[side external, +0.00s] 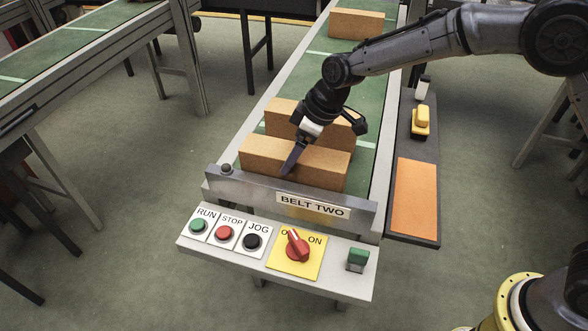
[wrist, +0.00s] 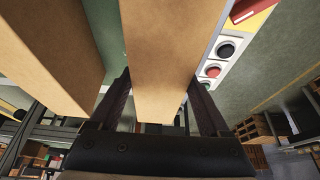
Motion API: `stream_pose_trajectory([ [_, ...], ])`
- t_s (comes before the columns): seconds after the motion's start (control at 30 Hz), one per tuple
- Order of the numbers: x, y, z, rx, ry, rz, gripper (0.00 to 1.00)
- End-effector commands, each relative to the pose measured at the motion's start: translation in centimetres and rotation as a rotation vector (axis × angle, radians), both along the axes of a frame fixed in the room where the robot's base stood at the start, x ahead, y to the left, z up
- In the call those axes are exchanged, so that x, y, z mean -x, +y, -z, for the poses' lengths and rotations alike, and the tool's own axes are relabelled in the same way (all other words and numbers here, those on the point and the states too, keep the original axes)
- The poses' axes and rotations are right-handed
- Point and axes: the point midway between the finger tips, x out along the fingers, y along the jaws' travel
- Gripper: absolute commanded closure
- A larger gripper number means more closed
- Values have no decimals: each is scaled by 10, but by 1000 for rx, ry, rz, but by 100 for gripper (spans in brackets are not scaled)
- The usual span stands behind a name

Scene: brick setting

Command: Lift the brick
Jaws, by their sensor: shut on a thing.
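A tan brick (side external: 318,166) lies at the near end of the green belt, close behind the grey end plate. My gripper (side external: 290,160) reaches down from above and is shut on this brick, with one finger showing against its near face. In the wrist view the brick (wrist: 165,60) runs between the two fingers of my gripper (wrist: 158,105). The far finger is hidden behind the brick in the side view. I cannot tell whether the brick's underside touches the belt.
A second tan brick (side external: 283,115) lies just behind the held one; it also shows in the wrist view (wrist: 50,60). A third brick (side external: 356,24) is far up the belt (side external: 318,68). A control panel (side external: 335,262) with buttons and a red switch is in front. A side shelf (side external: 416,196) is at right.

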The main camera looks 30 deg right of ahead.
Motion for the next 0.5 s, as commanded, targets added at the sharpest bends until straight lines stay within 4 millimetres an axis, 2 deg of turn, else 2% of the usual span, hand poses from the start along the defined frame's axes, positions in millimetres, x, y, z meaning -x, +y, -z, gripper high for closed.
stream_pose_trajectory([
  [0.03,0,0,0,-1,1,0,81],
  [0.13,0,0,0,-1,1,0,99],
  [0.5,-3,1,-8,-6,-14,0,100],
])
